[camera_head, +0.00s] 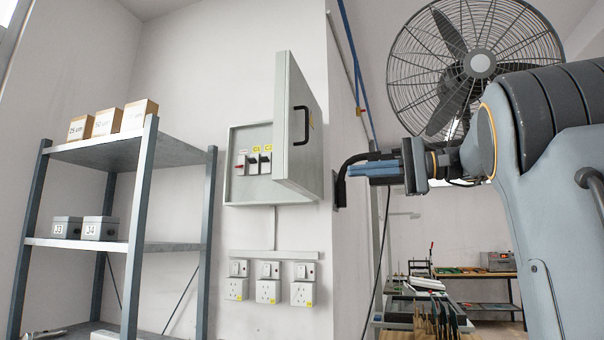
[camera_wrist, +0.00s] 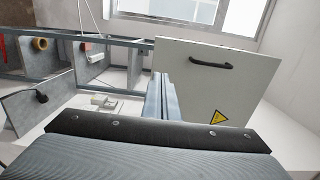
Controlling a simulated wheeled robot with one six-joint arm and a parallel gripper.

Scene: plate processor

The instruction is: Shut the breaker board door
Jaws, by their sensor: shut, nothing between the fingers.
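The breaker board (camera_head: 240,192) is a light grey box on the wall, with a red switch and dark breakers inside. Its door (camera_head: 290,165) stands wide open, hinged on the right, with a black handle (camera_head: 301,125) on its outer face. My gripper (camera_head: 347,172) is shut and empty, just right of the door at about the height of its lower part, pointing left.
Sockets (camera_head: 268,290) sit on the wall below the board. A metal shelf (camera_head: 130,150) with boxes stands at the left. A large fan (camera_head: 470,65) is behind my arm at the right. The wall ends in a corner near the door.

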